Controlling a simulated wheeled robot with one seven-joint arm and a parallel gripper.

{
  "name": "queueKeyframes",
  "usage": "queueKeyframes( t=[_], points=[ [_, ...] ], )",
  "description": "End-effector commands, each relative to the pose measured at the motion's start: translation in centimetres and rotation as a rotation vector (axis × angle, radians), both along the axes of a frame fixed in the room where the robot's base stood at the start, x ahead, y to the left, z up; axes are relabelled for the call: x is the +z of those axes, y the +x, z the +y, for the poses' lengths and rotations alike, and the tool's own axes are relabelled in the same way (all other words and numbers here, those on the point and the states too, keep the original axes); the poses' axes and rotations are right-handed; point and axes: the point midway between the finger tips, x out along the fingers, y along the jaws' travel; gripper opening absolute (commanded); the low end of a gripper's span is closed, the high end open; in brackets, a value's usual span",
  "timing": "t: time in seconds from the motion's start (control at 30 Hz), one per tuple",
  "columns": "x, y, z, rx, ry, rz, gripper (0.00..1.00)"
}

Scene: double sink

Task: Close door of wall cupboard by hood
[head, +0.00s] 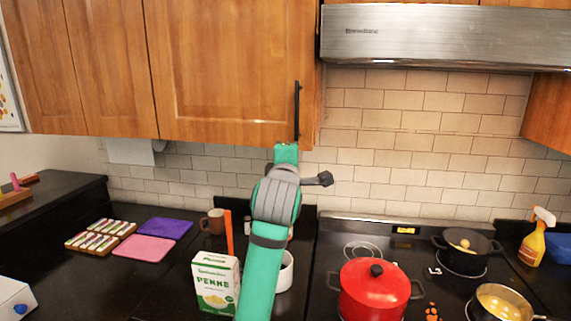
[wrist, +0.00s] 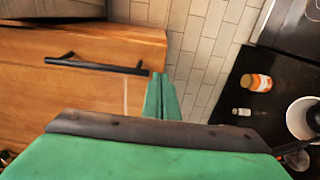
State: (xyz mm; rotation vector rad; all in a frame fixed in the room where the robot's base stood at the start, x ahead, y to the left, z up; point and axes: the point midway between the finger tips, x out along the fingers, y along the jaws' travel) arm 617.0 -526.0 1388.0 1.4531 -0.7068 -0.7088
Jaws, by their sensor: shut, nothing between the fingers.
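The wooden wall cupboard door (head: 225,70) just left of the hood has a black vertical handle (head: 297,110) near its right edge. In the head view the door looks flush or nearly flush with its neighbours; I cannot tell whether a small gap remains. My gripper (head: 286,150) is shut and empty, its tip at the door's lower right edge, just below the handle. The wrist view shows the shut fingers (wrist: 161,97) beside the door's edge, close to the handle (wrist: 98,65). Whether they touch the door is unclear. My arm covers part of the counter.
The steel hood (head: 440,40) is right of the cupboard. Free space lies in front of the tiled wall.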

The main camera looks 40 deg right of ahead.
Motion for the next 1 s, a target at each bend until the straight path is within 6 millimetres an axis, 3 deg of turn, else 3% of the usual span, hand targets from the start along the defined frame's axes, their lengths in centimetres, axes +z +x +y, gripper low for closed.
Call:
queueKeyframes(
  t=[0.2,0.4,1.0],
  points=[
    [0.0,1.8,-1.9,0.010,-0.001,0.001,0.00],
    [0.0,2.7,-2.5,0.017,-0.001,0.000,0.00],
    [0.0,2.6,-2.3,0.017,-0.001,-0.001,0.00]
  ],
)
